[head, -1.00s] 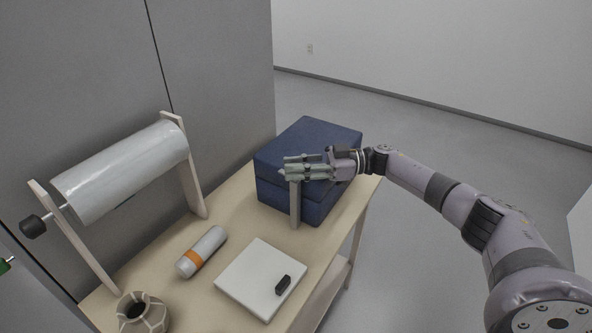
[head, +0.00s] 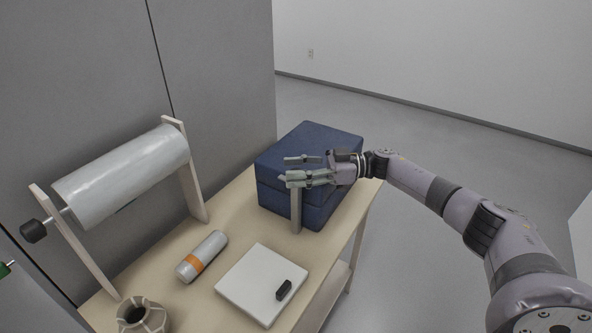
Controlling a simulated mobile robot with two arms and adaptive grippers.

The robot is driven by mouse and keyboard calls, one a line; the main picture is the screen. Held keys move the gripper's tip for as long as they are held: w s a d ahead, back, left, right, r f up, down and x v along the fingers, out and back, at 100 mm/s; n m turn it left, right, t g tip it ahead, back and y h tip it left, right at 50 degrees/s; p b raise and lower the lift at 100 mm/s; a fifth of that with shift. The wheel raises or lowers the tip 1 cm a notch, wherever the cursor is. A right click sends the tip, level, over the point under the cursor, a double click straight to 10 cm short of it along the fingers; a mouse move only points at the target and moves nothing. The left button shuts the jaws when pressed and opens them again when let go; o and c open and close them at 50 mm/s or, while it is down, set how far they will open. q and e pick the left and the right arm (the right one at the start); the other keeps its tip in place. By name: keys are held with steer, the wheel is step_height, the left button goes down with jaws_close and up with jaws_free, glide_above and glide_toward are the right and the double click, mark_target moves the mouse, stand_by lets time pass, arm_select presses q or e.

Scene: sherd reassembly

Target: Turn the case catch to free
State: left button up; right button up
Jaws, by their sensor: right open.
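The blue case (head: 322,140) stands at the far end of the table with its lid down. My right gripper (head: 292,170) is open in front of the case's near face, its fingers pointing left. A grey-beige upright bar (head: 296,212) shows below the fingers, in front of the case; I cannot tell whether it is the catch. The fingers hide part of the case front, and whether they touch the case or bar is unclear. My left gripper is not in view.
On the table (head: 238,212) are a white slab (head: 250,280) with a black block (head: 284,290), a grey cylinder with an orange band (head: 203,256) and a patched pot (head: 140,318). A roll on a stand (head: 125,175) is at left. Table is clear left of the case.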

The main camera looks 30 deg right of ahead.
step_height(320, 180, up, 10)
steer(key=shift+f, duration=0.1)
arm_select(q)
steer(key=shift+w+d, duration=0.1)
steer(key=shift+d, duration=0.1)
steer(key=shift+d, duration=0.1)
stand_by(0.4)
